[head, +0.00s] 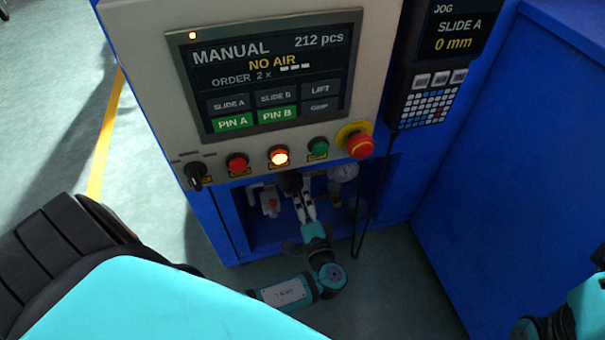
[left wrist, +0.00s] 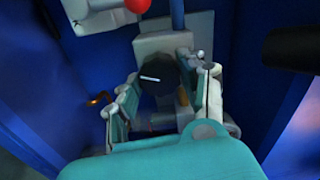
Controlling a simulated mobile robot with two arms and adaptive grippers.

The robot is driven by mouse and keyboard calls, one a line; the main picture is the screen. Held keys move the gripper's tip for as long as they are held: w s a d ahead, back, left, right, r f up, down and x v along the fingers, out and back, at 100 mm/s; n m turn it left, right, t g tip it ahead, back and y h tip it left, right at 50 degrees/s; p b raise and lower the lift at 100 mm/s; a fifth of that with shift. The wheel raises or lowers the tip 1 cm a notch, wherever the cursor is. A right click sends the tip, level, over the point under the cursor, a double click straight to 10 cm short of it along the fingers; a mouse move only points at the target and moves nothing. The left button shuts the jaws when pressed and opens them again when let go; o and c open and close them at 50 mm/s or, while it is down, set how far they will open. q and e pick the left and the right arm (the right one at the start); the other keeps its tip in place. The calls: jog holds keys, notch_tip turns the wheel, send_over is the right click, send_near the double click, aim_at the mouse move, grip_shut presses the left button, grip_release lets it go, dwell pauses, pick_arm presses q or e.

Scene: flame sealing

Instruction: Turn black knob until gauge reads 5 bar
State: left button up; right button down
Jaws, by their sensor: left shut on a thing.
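The black knob (head: 290,183) sits in the recess under the control panel, and it also shows in the left wrist view (left wrist: 158,72) as a dark round cap with a white mark. My left gripper (head: 305,206) reaches into the recess. In the left wrist view its two fingers (left wrist: 165,97) stand on either side of the knob, shut on it. The gauge (head: 343,172) is a small pale round dial just right of the knob in the head view. Its needle and numbers are too small to read. Part of my right arm shows at the lower right; its gripper is not visible.
The screen (head: 270,78) shows "MANUAL" and "NO AIR". Blue walls enclose the recess.

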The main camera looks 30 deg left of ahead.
pick_arm(q)
jog(key=shift+n, duration=0.3)
jog(key=o, duration=1.2)
jog(key=v, duration=1.2)
